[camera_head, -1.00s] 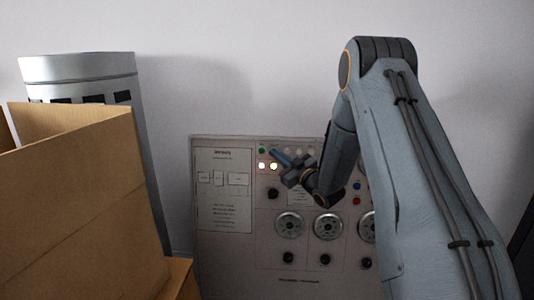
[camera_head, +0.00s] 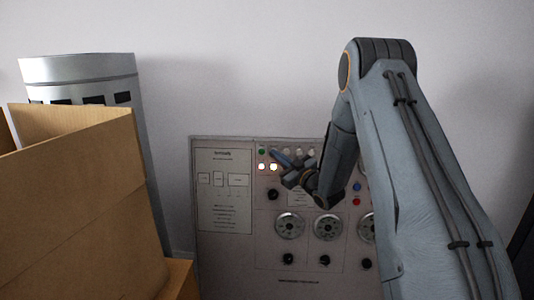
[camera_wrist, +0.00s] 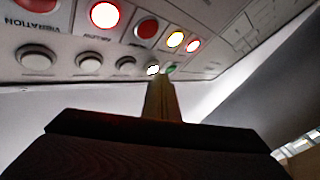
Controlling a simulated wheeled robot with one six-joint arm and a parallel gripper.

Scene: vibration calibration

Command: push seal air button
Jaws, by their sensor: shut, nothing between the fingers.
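The control panel (camera_head: 225,245) stands against the wall, its upper row of buttons partly hidden by my gripper (camera_head: 274,152). In the wrist view my gripper (camera_wrist: 158,82) is shut and empty, its tips close to a brightly lit white button (camera_wrist: 153,69) and a green button (camera_wrist: 171,69). Contact cannot be told. Several unlit white buttons (camera_wrist: 89,63) lie to the left in the same row. I cannot read which button is labelled seal air.
A lit red lamp (camera_wrist: 104,15), a dark red one (camera_wrist: 147,28) and a lit yellow one (camera_wrist: 175,39) line the panel beside the buttons. Round gauges (camera_head: 327,227) sit lower. A cardboard box (camera_head: 80,205) and a grey cylinder (camera_head: 85,68) stand left.

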